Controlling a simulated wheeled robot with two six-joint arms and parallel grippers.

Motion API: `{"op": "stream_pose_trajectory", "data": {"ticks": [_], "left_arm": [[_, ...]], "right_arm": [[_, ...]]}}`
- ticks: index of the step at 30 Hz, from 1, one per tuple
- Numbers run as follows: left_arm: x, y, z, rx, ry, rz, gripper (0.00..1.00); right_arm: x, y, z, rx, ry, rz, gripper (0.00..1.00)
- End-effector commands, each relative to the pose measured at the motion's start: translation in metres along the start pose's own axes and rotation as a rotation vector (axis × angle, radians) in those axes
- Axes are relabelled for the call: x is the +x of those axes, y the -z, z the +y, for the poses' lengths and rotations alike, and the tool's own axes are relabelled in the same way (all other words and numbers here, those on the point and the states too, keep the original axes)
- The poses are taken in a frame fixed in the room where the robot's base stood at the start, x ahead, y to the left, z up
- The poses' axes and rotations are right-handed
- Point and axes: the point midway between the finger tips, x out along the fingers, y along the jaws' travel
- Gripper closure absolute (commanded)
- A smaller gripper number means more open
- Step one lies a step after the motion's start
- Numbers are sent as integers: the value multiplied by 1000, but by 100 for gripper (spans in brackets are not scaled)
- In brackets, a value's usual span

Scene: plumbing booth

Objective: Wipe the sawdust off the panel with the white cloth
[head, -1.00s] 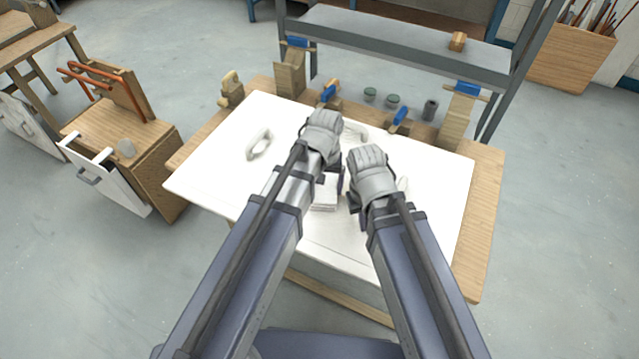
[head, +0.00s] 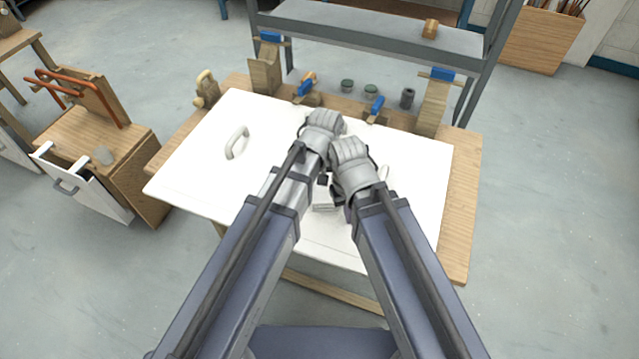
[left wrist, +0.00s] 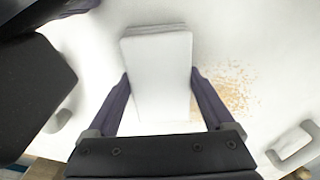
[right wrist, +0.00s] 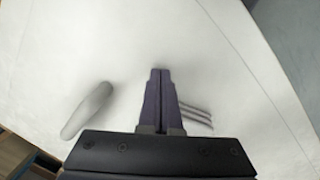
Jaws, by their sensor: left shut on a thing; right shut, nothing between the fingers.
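The white panel (head: 205,165) lies flat on a wooden table. The white cloth, a folded pad (left wrist: 158,75), is between the fingers of my left gripper (left wrist: 160,88), which is shut on it over the panel. In the head view part of the cloth (head: 324,207) shows between my arms. Tan sawdust (left wrist: 233,88) is scattered on the panel just right of the cloth in the left wrist view; my arms hide it in the head view. My right gripper (right wrist: 160,72) is shut and empty over the panel, close beside the left one.
A pale handle (head: 237,143) stands on the panel's left part, another (head: 385,174) on its right. Blue-handled clamps (head: 375,107), jars (head: 347,86) and wooden blocks line the table's back edge, before a grey shelf (head: 370,32). The panel's left part is open.

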Motion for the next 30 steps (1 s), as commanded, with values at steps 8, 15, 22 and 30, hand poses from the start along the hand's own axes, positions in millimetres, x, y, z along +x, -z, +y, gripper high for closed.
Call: {"op": "stream_pose_trajectory", "data": {"ticks": [8,15,22,30], "left_arm": [[1,8,9,12,2,1,58],[3,22,14,12,2,3,58],[3,25,11,11,1,5,58],[2,31,-12,8,3,5,58]], "right_arm": [[0,6,-5,-11,-1,1,100],[2,6,-5,-12,-1,1,100],[2,5,-5,-11,-1,1,100],[1,4,-4,-9,-1,1,100]]}}
